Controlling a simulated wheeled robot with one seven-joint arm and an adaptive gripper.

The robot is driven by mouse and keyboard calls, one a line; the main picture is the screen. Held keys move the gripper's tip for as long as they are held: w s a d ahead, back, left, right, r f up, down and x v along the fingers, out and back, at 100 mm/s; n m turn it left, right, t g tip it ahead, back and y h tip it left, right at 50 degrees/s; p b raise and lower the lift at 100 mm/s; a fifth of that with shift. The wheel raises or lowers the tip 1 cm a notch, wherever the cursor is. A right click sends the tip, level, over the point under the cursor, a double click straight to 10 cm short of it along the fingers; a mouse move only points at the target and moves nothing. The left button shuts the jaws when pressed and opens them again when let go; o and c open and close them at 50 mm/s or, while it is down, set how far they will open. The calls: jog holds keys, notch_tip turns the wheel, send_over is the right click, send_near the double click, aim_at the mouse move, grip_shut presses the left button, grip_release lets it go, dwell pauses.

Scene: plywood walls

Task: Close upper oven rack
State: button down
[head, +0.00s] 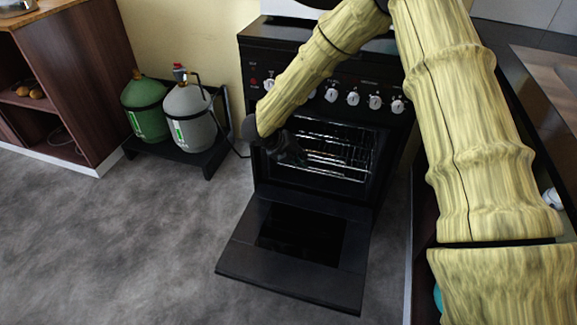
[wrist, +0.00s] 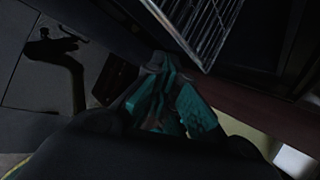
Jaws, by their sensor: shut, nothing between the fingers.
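The black oven (head: 325,90) stands against the wall with its door (head: 290,245) folded down flat in front. Wire racks (head: 335,150) show inside the cavity; in the head view I cannot tell how far the upper one is pulled out. My gripper (head: 290,152) is at the left side of the oven opening, dark and partly lost against the cavity. In the wrist view my gripper (wrist: 172,105) is shut and empty, and a wire rack (wrist: 200,25) lies beyond it at the upper right, apart from the fingertips.
Green (head: 146,108) and grey (head: 188,112) gas bottles stand on a low black stand left of the oven. A brown cabinet (head: 95,70) is at the far left. A counter (head: 545,85) is close on the right. The grey floor before the door is clear.

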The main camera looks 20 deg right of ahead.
jog(key=w+a+f+n+t+h+b, duration=0.15)
jog(key=a+n+h+b, duration=0.55)
jog(key=a, duration=0.7)
jog(key=w+d+f+b, duration=0.1)
jog(key=w+d+b, duration=0.1)
jog(key=d, duration=0.4)
jog(key=w+d+f+m+h+b, duration=0.1)
jog(key=w+d+b, duration=0.1)
jog(key=d, duration=0.4)
jog(key=shift+w+f+b, duration=0.3)
jog(key=shift+f+b, duration=0.1)
jog(key=shift+b, duration=0.45)
